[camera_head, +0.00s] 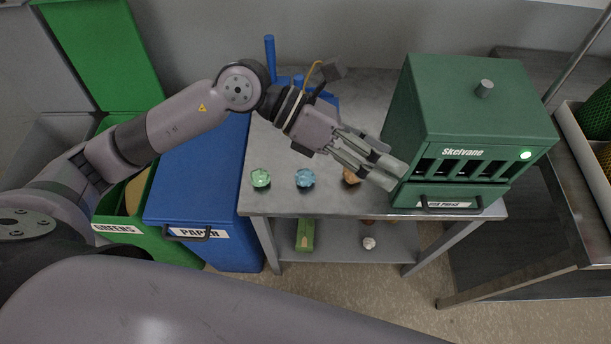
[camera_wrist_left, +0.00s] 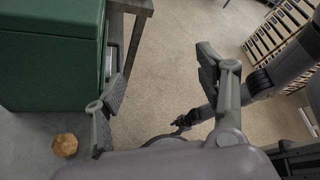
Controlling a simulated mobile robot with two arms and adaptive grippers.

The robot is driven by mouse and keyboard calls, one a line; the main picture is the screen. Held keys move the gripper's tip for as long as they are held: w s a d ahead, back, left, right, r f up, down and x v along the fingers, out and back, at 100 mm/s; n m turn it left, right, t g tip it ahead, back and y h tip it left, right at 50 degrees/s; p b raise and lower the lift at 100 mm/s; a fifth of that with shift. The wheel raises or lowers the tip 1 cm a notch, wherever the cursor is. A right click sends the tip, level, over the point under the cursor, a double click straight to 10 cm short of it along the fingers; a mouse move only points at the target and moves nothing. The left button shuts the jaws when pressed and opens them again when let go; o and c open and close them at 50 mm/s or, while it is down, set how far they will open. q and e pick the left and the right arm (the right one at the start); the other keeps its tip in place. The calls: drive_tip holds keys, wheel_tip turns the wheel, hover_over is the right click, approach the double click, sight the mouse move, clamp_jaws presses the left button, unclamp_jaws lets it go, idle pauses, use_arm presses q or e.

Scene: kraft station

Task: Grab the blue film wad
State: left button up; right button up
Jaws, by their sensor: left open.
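The blue film wad (camera_head: 305,178) is a small crumpled ball on the front part of the grey metal table, between a green wad (camera_head: 260,178) and a brown wad (camera_head: 351,176). My left gripper (camera_head: 388,172) is open and empty. It is to the right of the blue wad, above the table in front of the green press, and partly overlaps the brown wad. In the left wrist view its fingers (camera_wrist_left: 155,90) are spread with floor between them. The brown wad (camera_wrist_left: 65,144) shows there at the lower left; the blue wad does not.
The green press (camera_head: 455,110) stands on the table's (camera_head: 335,202) right side, close to my left gripper. A blue paper bin (camera_head: 200,190) and a green bin (camera_head: 125,205) stand to the left. A lower shelf (camera_head: 340,240) holds a green object and a pale wad.

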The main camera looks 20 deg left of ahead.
use_arm(q)
drive_tip(key=w+a+f+m+y, duration=0.1)
drive_tip(key=w+a+f+y, duration=0.3)
drive_tip(key=a+f+y, duration=0.4)
drive_tip(key=t+y, duration=0.2)
drive_tip(key=y, duration=0.1)
approach(304, 173)
drive_tip(key=p+x, duration=0.2)
drive_tip(key=x, duration=0.1)
drive_tip(key=p+x, duration=0.1)
drive_tip(key=shift+w+d+f, duration=0.15)
drive_tip(key=shift+w+f, duration=0.1)
drive_tip(key=shift+w, duration=0.05)
drive_tip(key=shift+d+f+p, duration=0.1)
drive_tip(key=shift+f+p, duration=0.4)
drive_tip(key=shift+f, duration=0.05)
drive_tip(key=x, duration=0.1)
drive_tip(key=p+x, duration=0.1)
drive_tip(key=x, duration=0.1)
drive_tip(key=shift+s+f, duration=0.15)
drive_tip(key=shift+f, duration=0.2)
drive_tip(key=shift+d+f, duration=0.15)
drive_tip(key=shift+f, duration=0.25)
drive_tip(key=c, duration=0.8)
